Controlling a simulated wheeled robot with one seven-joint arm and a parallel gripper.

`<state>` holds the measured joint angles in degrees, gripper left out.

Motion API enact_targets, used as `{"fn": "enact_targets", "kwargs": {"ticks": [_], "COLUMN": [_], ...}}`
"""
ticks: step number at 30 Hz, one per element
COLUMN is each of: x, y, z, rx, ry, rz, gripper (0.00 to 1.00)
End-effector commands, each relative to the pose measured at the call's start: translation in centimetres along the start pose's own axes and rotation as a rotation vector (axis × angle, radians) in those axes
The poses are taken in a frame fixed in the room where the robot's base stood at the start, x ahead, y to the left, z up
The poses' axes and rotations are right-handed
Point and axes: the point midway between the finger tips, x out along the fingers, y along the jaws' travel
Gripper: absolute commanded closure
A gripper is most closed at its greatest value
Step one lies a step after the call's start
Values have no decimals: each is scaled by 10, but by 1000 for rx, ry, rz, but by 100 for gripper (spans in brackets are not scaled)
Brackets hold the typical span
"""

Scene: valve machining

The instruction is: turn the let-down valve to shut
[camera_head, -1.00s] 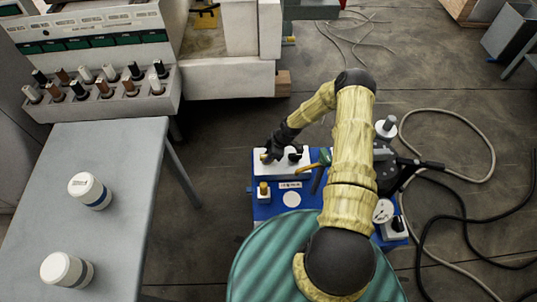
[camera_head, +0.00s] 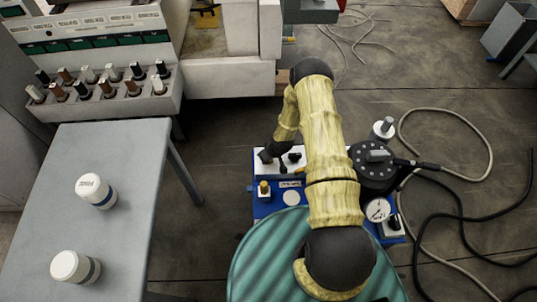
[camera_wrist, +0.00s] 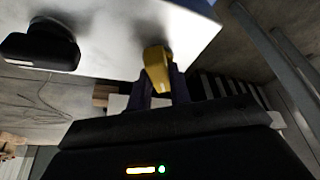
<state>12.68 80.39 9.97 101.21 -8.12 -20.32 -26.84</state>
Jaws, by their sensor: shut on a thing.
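A blue unit (camera_head: 262,210) stands on the floor at centre with a white block (camera_head: 284,168) on top. My gripper (camera_head: 265,157) is at the left end of this block. In the wrist view, my gripper (camera_wrist: 160,82) is shut on a yellow handle (camera_wrist: 156,66), with a dark finger on each side of it. I take this handle to be the let-down valve, but no label on it is readable. In the head view my gripper and wrist hide most of the handle. A black knob (camera_head: 296,157) sits beside it on the block, also in the wrist view (camera_wrist: 40,45).
A second yellow knob (camera_head: 264,188) is nearer on the blue unit. A black dial (camera_head: 373,163) and a gauge (camera_head: 377,209) are at right. A green ribbed drum top (camera_head: 262,262) is in front. A grey table (camera_head: 125,215) with two jars is left; hoses lie right.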

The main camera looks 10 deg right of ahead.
Motion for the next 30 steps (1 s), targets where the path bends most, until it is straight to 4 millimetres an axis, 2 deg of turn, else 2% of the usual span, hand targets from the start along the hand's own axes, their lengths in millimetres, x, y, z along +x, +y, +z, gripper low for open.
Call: {"fn": "enact_targets", "kwargs": {"ticks": [15, 22, 30], "x": [0, 0, 0], "y": [-3, -3, -2], "z": [-2, -2, -2], "rx": [416, 519, 557], "ry": [3, 4, 4], "rz": [175, 216, 232], "gripper": [100, 100, 100]}}
